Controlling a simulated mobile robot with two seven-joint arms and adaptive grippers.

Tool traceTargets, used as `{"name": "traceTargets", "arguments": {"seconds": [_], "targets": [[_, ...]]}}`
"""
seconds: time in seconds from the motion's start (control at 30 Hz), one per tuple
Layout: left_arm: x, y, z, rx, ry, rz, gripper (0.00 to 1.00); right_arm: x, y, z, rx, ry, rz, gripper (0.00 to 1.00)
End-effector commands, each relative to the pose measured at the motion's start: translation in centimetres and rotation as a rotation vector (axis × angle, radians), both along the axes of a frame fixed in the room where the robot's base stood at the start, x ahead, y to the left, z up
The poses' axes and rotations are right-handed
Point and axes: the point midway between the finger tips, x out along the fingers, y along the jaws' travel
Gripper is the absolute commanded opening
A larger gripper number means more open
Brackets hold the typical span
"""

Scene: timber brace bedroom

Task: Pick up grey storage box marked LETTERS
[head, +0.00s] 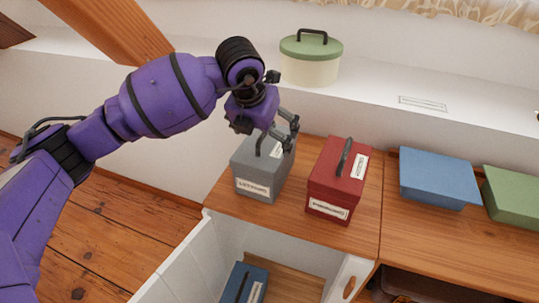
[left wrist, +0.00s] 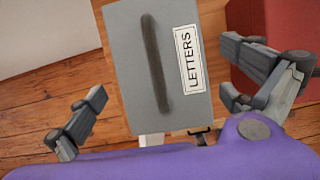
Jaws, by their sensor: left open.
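The grey storage box (head: 262,180) stands on the wooden cabinet top, left of a red box. Its white front label is hard to read in the head view. In the left wrist view the grey box (left wrist: 130,60) shows from above, with a dark handle (left wrist: 156,65) along its lid and a label reading LETTERS (left wrist: 188,60). My left gripper (head: 279,133) is above the grey box, by its handle. In the left wrist view its fingers (left wrist: 165,100) are wide apart, one each side of the box, with nothing held. My right gripper is not in view.
A red box (head: 335,185) with a dark handle stands close to the right of the grey one. A blue box (head: 438,178) and green box (head: 512,190) are further right. A cream pot (head: 310,70) sits on the ledge behind. An open compartment below holds another blue box (head: 240,283).

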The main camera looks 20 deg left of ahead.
Motion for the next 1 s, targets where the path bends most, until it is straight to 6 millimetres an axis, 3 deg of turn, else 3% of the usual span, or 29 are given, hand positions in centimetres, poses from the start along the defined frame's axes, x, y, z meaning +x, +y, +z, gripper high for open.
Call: {"name": "traceTargets", "arguments": {"seconds": [0.2, 0.43, 0.77, 1.0], "targets": [[0.9, -0.1, -2.5, -0.001, 0.003, -0.002, 1.00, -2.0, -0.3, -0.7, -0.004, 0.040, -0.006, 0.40], [2.1, 0.0, -5.6, -0.001, 0.002, -0.002, 1.00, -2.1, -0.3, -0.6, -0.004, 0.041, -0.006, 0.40], [2.4, 0.0, -6.4, -0.001, 0.001, -0.003, 1.00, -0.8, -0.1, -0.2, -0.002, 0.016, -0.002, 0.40], [2.4, 0.0, -6.3, -0.001, 0.001, -0.003, 0.69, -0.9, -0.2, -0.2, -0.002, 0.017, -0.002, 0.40]]}}
